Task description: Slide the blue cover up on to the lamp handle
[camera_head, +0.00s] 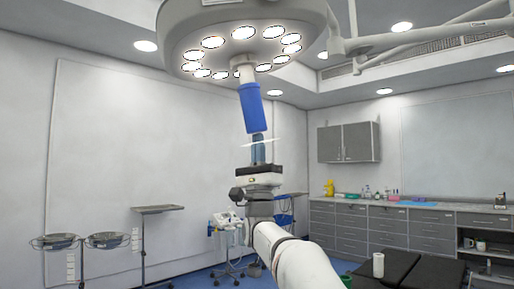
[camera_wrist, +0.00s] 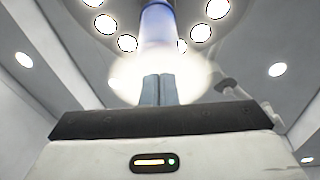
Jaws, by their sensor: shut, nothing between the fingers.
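The blue cover (camera_head: 252,107) is a blue cylinder, slightly tilted, below the surgical lamp (camera_head: 240,25). Its top meets the pale lamp handle (camera_head: 246,74), whose upper part shows bare. A thin whitish disc (camera_head: 275,140) sits just under the blue part; I cannot tell whether it belongs to the cover. My gripper (camera_head: 261,146) points up directly below the cover, its fingers shut together with nothing between them. In the wrist view the cover (camera_wrist: 157,25) is straight beyond the fingertips (camera_wrist: 158,78), with the blurred pale disc around them. Whether the tips touch the cover is unclear.
The lamp's lit underside spreads above my gripper, and a lamp arm (camera_head: 425,50) runs to the upper right. Basin stands (camera_head: 108,240) and a tray stand (camera_head: 157,209) are at the left. A counter (camera_head: 430,215) lines the right. Space beside my gripper is clear.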

